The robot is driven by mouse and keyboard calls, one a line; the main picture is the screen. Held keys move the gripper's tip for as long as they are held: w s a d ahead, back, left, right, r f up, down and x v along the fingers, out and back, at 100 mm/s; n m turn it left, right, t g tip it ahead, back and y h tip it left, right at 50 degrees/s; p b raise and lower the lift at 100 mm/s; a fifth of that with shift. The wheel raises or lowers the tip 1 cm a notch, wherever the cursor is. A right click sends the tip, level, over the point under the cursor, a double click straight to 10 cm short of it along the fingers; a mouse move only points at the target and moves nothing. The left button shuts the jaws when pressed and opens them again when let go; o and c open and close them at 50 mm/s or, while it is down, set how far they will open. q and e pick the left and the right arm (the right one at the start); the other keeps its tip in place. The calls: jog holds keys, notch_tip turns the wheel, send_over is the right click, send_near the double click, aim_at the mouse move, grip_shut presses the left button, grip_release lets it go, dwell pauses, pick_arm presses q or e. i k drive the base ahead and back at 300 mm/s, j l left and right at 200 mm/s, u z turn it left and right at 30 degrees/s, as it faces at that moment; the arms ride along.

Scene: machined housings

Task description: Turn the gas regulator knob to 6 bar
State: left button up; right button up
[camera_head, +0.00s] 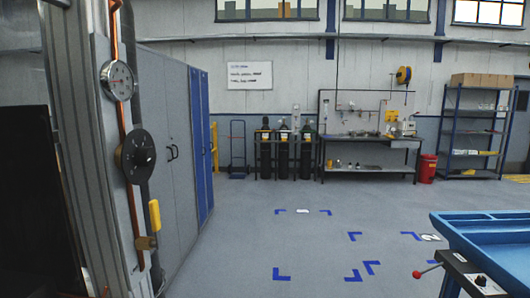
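A round black knob or dial (138,157) with small pale marks is mounted on the side of a grey column at the left, close to me. Its marks are too small to read. Above it is a round pressure gauge (118,80) with a pale face; its needle reading is too small to make out. A copper-coloured pipe (119,112) runs vertically past both. Neither of my grippers shows in this view.
Grey and blue cabinets (170,130) stand just behind the column. Several gas cylinders (283,148) and a workbench (370,145) line the back wall. A blue tray table (495,222) is at the lower right. The floor between is clear, with blue corner markings.

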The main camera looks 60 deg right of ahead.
aim_at(145, 157)
jog(key=z, duration=1.2)
jog(key=l, duration=0.2)
